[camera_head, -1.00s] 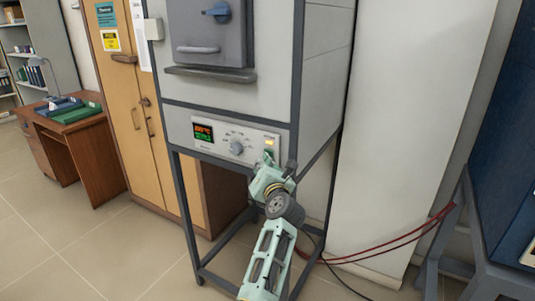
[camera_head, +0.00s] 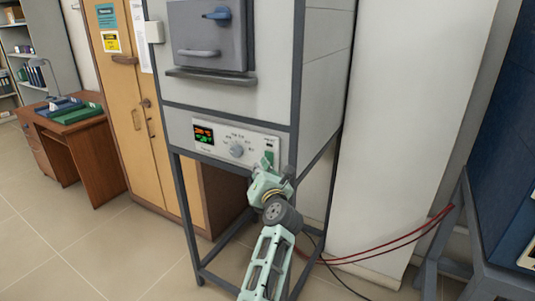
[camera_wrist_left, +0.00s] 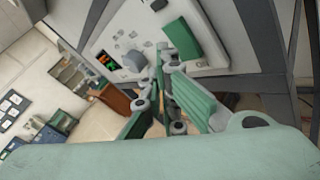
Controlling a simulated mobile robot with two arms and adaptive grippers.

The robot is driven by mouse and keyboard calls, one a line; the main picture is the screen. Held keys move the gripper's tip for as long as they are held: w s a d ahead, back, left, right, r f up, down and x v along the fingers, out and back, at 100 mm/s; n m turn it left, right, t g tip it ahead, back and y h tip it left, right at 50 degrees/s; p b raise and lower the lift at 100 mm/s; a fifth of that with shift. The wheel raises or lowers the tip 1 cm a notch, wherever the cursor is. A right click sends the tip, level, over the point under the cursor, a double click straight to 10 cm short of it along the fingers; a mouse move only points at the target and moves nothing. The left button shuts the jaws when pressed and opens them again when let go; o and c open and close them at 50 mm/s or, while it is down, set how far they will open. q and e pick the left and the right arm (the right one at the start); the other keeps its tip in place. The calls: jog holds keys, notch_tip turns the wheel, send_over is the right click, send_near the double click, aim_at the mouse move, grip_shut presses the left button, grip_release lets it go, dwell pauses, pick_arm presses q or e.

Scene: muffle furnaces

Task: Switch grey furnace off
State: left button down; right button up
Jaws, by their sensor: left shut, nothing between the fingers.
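The grey furnace (camera_head: 230,85) stands on a dark frame in the middle of the head view. Its control panel (camera_head: 215,145) has a lit display (camera_head: 204,134) with red and green digits and a round grey knob (camera_head: 236,149). A green rocker switch (camera_head: 269,157) is at the panel's right end; it shows large in the left wrist view (camera_wrist_left: 182,40). My left gripper (camera_head: 269,168) is shut and empty, with its tips just below the switch. In the wrist view the fingertips (camera_wrist_left: 165,50) lie close beside the switch; I cannot tell whether they touch.
A wooden cabinet (camera_head: 133,120) and a desk (camera_head: 82,155) with folders stand to the left. A white column (camera_head: 400,130) is to the right, with red cables (camera_head: 385,245) near the floor. A blue unit on a grey stand (camera_head: 500,170) is at the right edge.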

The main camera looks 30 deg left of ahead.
pick_arm(q)
jog(key=shift+s+f+p, duration=0.15)
jog(key=shift+s+p, duration=0.65)
jog(key=shift+s, duration=0.45)
jog(key=shift+s+f+p, duration=0.15)
jog(key=shift+s+p, duration=0.6)
jog(key=shift+s, duration=0.5)
